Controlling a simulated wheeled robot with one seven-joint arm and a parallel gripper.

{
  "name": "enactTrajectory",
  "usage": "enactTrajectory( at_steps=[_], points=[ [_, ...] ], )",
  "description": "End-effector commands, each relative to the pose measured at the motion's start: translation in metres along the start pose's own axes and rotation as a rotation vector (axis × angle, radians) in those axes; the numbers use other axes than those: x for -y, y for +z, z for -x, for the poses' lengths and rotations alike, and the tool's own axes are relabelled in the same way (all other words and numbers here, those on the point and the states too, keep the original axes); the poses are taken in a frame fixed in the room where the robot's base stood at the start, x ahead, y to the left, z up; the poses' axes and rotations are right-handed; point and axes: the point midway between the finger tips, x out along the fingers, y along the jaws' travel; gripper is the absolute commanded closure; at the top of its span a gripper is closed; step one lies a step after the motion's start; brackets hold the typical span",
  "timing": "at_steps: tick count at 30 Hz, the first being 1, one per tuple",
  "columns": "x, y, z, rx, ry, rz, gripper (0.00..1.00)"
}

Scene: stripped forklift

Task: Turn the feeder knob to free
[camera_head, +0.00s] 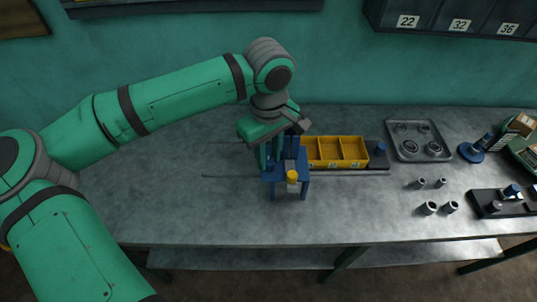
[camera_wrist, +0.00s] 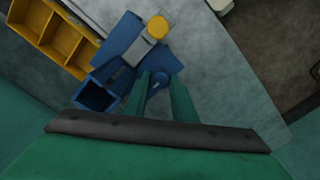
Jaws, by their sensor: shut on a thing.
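The feeder is a blue stand-like unit (camera_head: 304,187) on the grey bench, in front of the yellow bins. In the wrist view its blue body (camera_wrist: 122,42) has a square opening at the lower left. A yellow round piece (camera_head: 292,175) sits at its front on a grey part; it also shows in the wrist view (camera_wrist: 157,27). My gripper (camera_wrist: 163,82) reaches down at the feeder, its two green fingers closed on the sides of a small blue knob (camera_wrist: 159,77). In the head view my gripper hides the knob. I cannot read any knob marking.
A yellow three-part bin (camera_head: 337,151) stands just right of the feeder, with a thin rail in front. Farther right are a grey tray (camera_head: 419,141), several loose metal sleeves (camera_head: 430,208) and a black block (camera_head: 505,203).

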Motion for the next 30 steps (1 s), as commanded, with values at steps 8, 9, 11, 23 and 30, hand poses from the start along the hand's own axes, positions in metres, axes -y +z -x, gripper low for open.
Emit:
enactTrajectory(
  at_steps=[8, 9, 11, 23, 30],
  points=[
    [0.0005, -0.0003, 0.0009, -0.001, 0.000, 0.164, 0.98],
    [0.0005, -0.0004, 0.0010, -0.001, 0.000, 0.198, 0.98],
    [0.0004, -0.0005, 0.0010, -0.002, 0.000, 0.251, 0.98],
    [0.0009, -0.0004, 0.0011, -0.002, 0.000, 0.632, 0.98],
    [0.0010, -0.0006, 0.0013, -0.003, 0.001, 0.860, 0.98]
  ],
)
